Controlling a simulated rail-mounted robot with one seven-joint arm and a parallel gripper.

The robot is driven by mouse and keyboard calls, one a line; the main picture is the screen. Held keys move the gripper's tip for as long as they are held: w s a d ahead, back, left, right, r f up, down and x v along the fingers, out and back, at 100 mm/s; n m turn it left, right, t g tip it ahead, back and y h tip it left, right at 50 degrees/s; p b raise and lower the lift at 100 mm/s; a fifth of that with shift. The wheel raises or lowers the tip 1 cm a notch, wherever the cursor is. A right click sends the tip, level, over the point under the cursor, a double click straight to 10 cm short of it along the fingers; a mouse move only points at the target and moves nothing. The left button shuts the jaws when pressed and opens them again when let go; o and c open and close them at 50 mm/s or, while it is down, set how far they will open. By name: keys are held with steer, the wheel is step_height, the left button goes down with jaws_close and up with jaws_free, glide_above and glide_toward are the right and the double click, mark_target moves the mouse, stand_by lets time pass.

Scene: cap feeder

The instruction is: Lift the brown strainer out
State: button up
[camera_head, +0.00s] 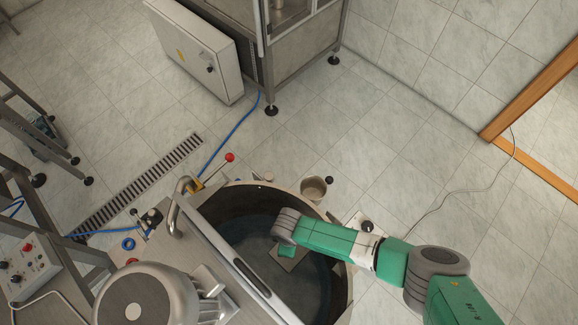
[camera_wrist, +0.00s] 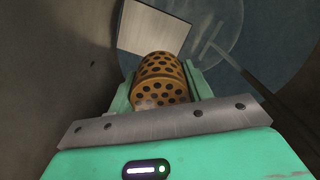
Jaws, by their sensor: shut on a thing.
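The brown strainer (camera_wrist: 160,78) is a perforated, rounded orange-brown piece with dark holes. It sits between the green fingers of my gripper (camera_wrist: 161,85) in the wrist view, and the gripper is shut on it. In the head view my gripper (camera_head: 287,251) is inside the round dark tub (camera_head: 335,210), reached by the green arm from the right. The strainer cannot be made out in the head view. The wrist view shows the tub's blue-grey floor (camera_wrist: 270,45) beyond the strainer, and its grey wall (camera_wrist: 60,60) at left.
A pale square plate (camera_wrist: 152,27) lies just beyond the strainer. A thin rod (camera_wrist: 235,68) runs to its right. A metal lid with a handle (camera_head: 215,240) slants across the tub's left side. A small cup (camera_head: 313,188) and a red-knobbed lever (camera_head: 229,158) stand at the rim.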

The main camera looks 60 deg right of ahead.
step_height(320, 180, up, 11)
steer(key=p, duration=1.1)
steer(key=shift+r, duration=0.1)
step_height(320, 180, up, 16)
steer(key=shift+b, duration=0.35)
